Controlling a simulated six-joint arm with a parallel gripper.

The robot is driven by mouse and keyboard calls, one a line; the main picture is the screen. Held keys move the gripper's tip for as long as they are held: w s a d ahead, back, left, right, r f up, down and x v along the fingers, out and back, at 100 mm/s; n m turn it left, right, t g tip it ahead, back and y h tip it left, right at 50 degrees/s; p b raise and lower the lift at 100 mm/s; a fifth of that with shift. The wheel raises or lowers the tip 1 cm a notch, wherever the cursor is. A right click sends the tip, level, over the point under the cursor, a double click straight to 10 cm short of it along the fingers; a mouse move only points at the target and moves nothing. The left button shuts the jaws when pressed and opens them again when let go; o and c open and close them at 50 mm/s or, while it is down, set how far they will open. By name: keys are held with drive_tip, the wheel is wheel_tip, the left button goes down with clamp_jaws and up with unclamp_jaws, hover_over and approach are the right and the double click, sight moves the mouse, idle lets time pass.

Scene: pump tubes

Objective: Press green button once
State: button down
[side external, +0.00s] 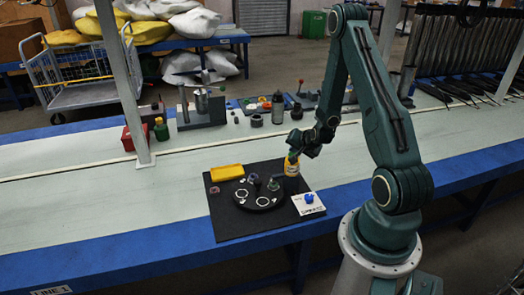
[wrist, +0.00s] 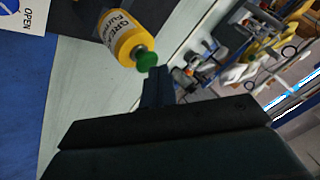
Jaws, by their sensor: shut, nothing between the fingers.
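In the wrist view, the green button (wrist: 147,61) is a round cap on the end of a yellow cylinder (wrist: 122,36) with partly readable dark lettering. My gripper (wrist: 158,72) is shut and empty, its fingertips just beside the green button; I cannot tell whether they touch it. In the side view, the yellow cylinder (side external: 292,168) stands upright at the back right of the black mat (side external: 228,222). My gripper (side external: 294,154) is right at its top, and the green button cannot be made out there.
A dark round fixture (side external: 257,196) with white rings sits on the mat. A yellow block (side external: 227,173) lies behind it. Several tools stand along the back; the bench left of the mat is clear.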

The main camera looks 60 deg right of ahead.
drive_tip(key=shift+f, duration=0.55)
idle(0.9)
drive_tip(key=shift+r, duration=0.65)
drive_tip(key=shift+r, duration=2.9)
